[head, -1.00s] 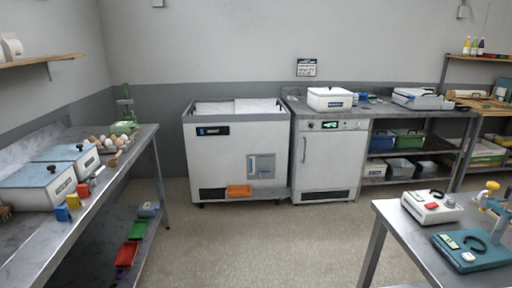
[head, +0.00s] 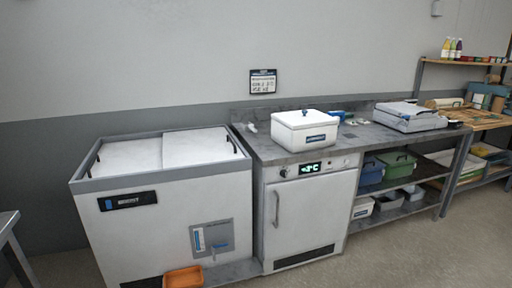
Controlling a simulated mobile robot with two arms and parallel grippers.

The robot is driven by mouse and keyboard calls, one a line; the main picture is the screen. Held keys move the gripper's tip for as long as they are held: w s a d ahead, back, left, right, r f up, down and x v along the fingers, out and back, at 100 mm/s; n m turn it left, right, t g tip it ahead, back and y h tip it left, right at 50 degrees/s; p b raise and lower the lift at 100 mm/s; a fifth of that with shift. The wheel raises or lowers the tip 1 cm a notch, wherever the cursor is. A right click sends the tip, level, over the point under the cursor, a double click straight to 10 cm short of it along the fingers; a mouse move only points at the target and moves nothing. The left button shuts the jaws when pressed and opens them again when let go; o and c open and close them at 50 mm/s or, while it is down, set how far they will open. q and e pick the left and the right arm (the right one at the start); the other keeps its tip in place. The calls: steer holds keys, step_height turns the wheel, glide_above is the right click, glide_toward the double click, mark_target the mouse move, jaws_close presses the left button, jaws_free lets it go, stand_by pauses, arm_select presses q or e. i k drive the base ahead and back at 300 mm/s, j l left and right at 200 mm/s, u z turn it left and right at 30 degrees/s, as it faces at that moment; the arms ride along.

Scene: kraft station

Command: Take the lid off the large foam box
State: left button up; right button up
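A white box (head: 304,136) with a blue label stands on the grey counter above the small fridge in the head view. Its white lid (head: 305,119) with a small dark knob is on top and looks closed. I cannot tell for certain that this is the large foam box. Neither of my grippers shows in the head view.
A chest freezer (head: 150,220) with sliding white lids stands left of the fridge (head: 308,215). An orange bin (head: 184,277) sits low at its front. A grey flat case (head: 410,120) lies farther right on the counter (head: 357,141). Floor shows at lower right.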

mark_target(306, 118)
steer(key=i+j+z, duration=0.1)
steer(key=i+z, duration=0.35)
steer(key=i, duration=0.4)
steer(key=i+u, duration=0.15)
steer(key=u, duration=0.5)
